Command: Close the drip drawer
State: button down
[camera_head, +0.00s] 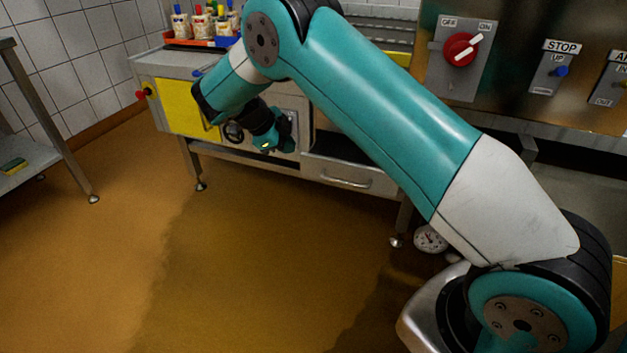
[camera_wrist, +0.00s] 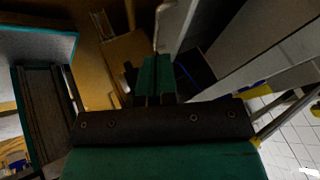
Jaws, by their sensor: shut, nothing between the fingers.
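The drip drawer (camera_head: 350,176) is a grey front with a bar handle, low under the metal bench in the head view. I cannot tell for sure how far it stands out. My gripper (camera_head: 284,137) is in front of the bench, left of and above the drawer handle. In the wrist view its two teal fingers (camera_wrist: 158,76) are together with nothing between them. A pale metal edge (camera_wrist: 176,28) lies just beyond the fingertips, with a dark gap to its right. Contact cannot be made out.
The bench has a yellow panel (camera_head: 184,107) and a red knob (camera_head: 148,92) at its left. A control panel with a red switch (camera_head: 460,50) is at right. A steel rack (camera_head: 35,150) stands left. The brown floor between is clear.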

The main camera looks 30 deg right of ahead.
notch_tip(320, 180, down, 2)
jog(key=m, duration=0.1)
jog(key=b, duration=0.3)
send_near(323, 167)
jog(key=x, duration=0.4)
jog(key=shift+s+a+f, duration=0.25)
jog(key=shift+f, duration=0.3)
jog(key=shift+w+d+r, duration=0.1)
jog(key=shift+w+d, duration=0.25)
jog(key=shift+d, duration=0.15)
